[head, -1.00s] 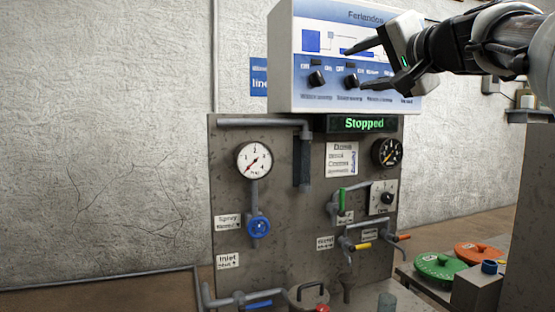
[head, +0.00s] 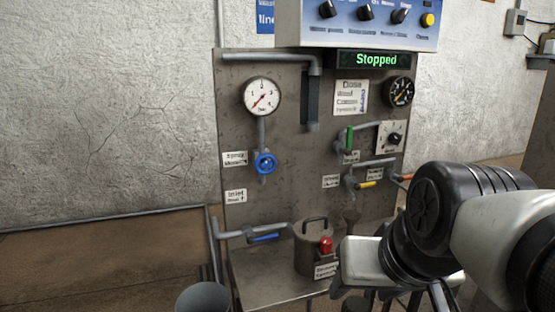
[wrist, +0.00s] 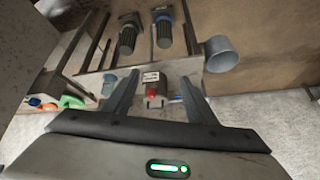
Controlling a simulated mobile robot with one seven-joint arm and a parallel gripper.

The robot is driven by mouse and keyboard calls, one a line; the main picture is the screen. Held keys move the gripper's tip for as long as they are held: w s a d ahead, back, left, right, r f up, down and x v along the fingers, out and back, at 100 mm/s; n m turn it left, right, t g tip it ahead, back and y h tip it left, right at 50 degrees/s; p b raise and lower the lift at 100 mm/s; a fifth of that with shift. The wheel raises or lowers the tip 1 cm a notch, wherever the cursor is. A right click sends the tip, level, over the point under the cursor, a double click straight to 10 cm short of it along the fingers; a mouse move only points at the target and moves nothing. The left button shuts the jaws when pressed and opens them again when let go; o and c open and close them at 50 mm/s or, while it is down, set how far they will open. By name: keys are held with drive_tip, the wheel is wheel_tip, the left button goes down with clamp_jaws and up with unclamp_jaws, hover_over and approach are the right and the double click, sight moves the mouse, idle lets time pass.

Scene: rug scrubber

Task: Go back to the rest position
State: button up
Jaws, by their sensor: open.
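My gripper (wrist: 159,75) is open and empty in the wrist view, its two dark fingers spread apart. In the head view my arm reaches in from the lower right, with the pale hand low in front of the panel's right side. The fingers point downward there and are mostly hidden. Between the fingers in the wrist view, farther off, is a grey pot with a red knob (wrist: 152,91); the same pot (head: 308,250) stands on the metal shelf in the head view. I see no contact between the gripper and anything.
The grey panel (head: 290,165) carries gauges, a blue valve wheel (head: 265,163) and pipes. Its display (head: 375,60) reads "Stopped", under the control box (head: 350,15). A grey bucket (head: 203,298) stands at lower left. Orange and green lids (wrist: 72,101) lie at left in the wrist view.

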drive_tip(key=s+d+f, duration=0.1)
drive_tip(key=s+f, duration=0.3)
wheel_tip(320, 180, up, 27)
drive_tip(key=w+p, duration=0.1)
drive_tip(key=p, duration=2.5)
drive_tip(key=shift+r+n+g+h, duration=0.15)
drive_tip(key=shift+n+g+h, duration=0.15)
drive_tip(key=shift+g, duration=0.1)
drive_tip(key=shift+w+a, duration=0.1)
